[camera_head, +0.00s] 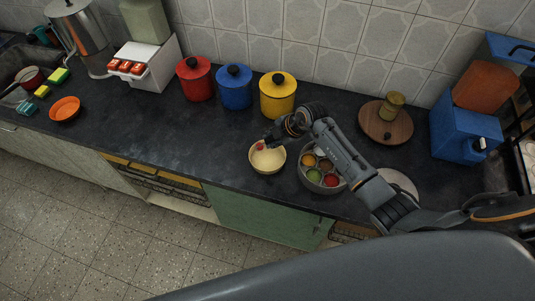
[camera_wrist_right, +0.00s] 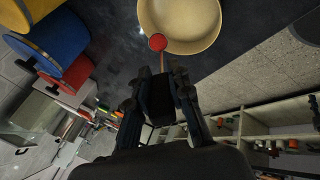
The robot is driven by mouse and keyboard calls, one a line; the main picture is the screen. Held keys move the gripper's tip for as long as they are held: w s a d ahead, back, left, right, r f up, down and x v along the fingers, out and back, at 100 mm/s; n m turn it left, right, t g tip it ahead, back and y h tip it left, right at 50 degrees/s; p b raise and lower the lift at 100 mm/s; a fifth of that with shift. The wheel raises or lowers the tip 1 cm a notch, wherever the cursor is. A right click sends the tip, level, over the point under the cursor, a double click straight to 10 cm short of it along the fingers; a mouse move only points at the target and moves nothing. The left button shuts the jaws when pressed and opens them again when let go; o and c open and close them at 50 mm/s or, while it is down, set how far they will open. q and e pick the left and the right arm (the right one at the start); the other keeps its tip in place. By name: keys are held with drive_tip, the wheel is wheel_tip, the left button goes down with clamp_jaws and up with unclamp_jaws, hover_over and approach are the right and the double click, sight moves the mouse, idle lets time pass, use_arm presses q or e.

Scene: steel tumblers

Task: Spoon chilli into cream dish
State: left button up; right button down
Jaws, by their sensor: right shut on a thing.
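The cream dish (camera_head: 276,164) stands on the dark counter near its front edge. It also shows in the wrist view (camera_wrist_right: 195,15). My right gripper (camera_head: 270,139) is at the dish's back rim and also shows in the wrist view (camera_wrist_right: 158,78). It is shut on a small spoon, whose thin handle (camera_wrist_right: 163,56) sticks out from the fingers. The spoon's bowl (camera_wrist_right: 157,42) is red, as with chilli, and appears over or close to the dish's rim. The round spice box (camera_head: 306,178) holds several small cups, one with red chilli (camera_head: 331,181). My left gripper is not in view.
Red (camera_head: 195,78), blue (camera_head: 233,87) and yellow (camera_head: 277,96) canisters stand behind the dish. A round wooden board (camera_head: 372,124) with a small jar (camera_head: 393,104) is at the back right. Counter left of the dish is clear up to an orange bowl (camera_head: 65,109).

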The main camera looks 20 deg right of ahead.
drive_tip(key=s+d+f+t+y+b, duration=0.5)
drive_tip(key=t+b, duration=0.1)
drive_tip(key=b, duration=1)
wheel_tip(320, 180, up, 12)
drive_tip(key=s+t+y+b, duration=0.1)
drive_tip(key=t+y+b, duration=0.5)
drive_tip(key=b, duration=0.6)
drive_tip(key=shift+t+b, duration=0.4)
drive_tip(key=shift+t, duration=0.3)
idle(1.1)
drive_tip(key=shift+r, duration=0.15)
idle(1.2)
